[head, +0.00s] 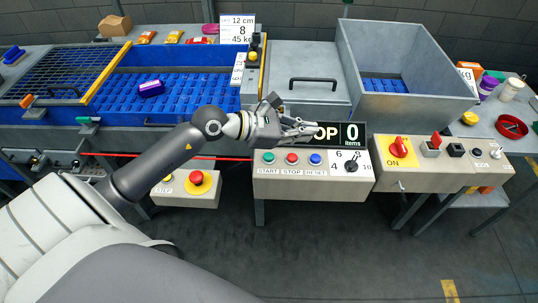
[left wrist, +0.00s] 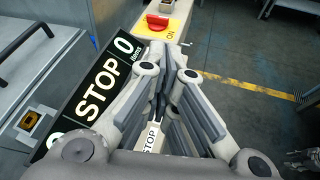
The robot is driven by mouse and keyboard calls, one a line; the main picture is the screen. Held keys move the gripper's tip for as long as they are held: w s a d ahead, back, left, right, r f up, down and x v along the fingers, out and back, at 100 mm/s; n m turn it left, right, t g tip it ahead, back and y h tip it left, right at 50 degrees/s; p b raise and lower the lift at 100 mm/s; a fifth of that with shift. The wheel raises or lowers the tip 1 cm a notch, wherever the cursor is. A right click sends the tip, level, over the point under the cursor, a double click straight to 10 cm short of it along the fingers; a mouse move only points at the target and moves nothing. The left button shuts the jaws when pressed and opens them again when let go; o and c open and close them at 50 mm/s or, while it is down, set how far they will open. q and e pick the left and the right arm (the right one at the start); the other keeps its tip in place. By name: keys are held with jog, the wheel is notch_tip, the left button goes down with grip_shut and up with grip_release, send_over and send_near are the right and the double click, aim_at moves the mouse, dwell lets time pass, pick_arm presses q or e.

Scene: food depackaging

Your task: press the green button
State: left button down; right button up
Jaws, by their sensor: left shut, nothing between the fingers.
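The green button (head: 268,157) is on the slanted beige control box (head: 270,184), above the START label, at the left of a row with a red STOP button (head: 292,158) and a blue RESET button (head: 315,159). My left gripper (head: 308,129) is shut and empty, above and behind the row, in front of the black display reading STOP 0 items (head: 352,134). It is apart from the green button.
A red rotary switch (head: 398,147) on a yellow plate is on the right-hand box. A red mushroom button (head: 197,177) is on a lower box at left. A small black selector knob (head: 351,166) is right of the blue button. The floor in front is clear.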

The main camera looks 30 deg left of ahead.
pick_arm(q)
jog(key=a+f+m+g+y, duration=0.1)
jog(key=a+f+m+y, duration=0.2)
jog(key=a, duration=0.6)
jog(key=y, duration=0.2)
jog(key=shift+w+a+f+g+y, duration=0.2)
jog(key=shift+a+f+g+y, duration=0.1)
jog(key=shift+a+g, duration=0.1)
jog(key=shift+d, duration=0.1)
jog(key=b, duration=0.4)
send_over(271, 158)
notch_tip(271, 158, down, 8)
jog(key=shift+r, duration=0.1)
jog(key=shift+w+f+b, duration=0.1)
jog(key=shift+f+b, duration=0.35)
jog(key=shift+b, duration=0.25)
jog(key=shift+f, duration=0.1)
jog(key=shift+f+b, duration=0.3)
jog(key=shift+b, duration=0.3)
